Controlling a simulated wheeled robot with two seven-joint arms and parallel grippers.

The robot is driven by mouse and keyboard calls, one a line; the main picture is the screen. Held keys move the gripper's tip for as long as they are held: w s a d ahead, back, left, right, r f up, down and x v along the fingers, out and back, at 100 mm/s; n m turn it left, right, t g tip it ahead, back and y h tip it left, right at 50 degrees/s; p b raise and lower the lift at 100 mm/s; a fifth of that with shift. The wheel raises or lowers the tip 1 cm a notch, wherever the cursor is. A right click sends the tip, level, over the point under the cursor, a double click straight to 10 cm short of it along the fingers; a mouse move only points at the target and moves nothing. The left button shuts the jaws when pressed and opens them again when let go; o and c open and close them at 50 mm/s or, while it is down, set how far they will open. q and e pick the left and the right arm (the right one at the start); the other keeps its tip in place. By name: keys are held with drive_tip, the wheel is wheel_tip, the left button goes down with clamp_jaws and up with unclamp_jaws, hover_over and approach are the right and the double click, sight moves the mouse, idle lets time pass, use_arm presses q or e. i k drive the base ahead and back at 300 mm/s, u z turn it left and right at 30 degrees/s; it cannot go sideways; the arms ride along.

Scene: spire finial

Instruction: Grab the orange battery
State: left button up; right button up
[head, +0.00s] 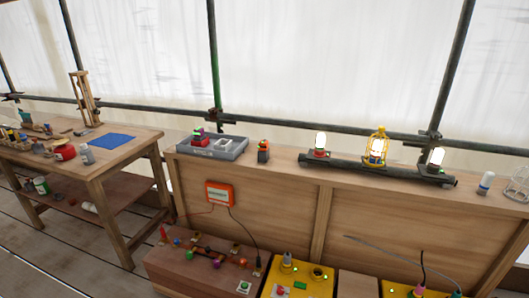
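A small orange block with dark parts (263,151), which looks like the orange battery, stands upright on the wooden ledge. It is just right of the grey tray (240,152), apart from it. The tray holds a red and green block (198,137) at its left and a pale square piece at its right. Neither of my grippers shows in the head view.
Lamps (320,144) stand on a dark bar (375,168) along the ledge, right of the battery. An orange box (220,194) with cables hangs on the front panel. Boxes with knobs and plugs (200,275) sit below. A cluttered workbench (120,150) stands left.

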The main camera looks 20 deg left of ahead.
sight(263, 151)
drive_tip(key=u, duration=0.3)
drive_tip(key=i, duration=1.45)
drive_tip(key=z, duration=0.4)
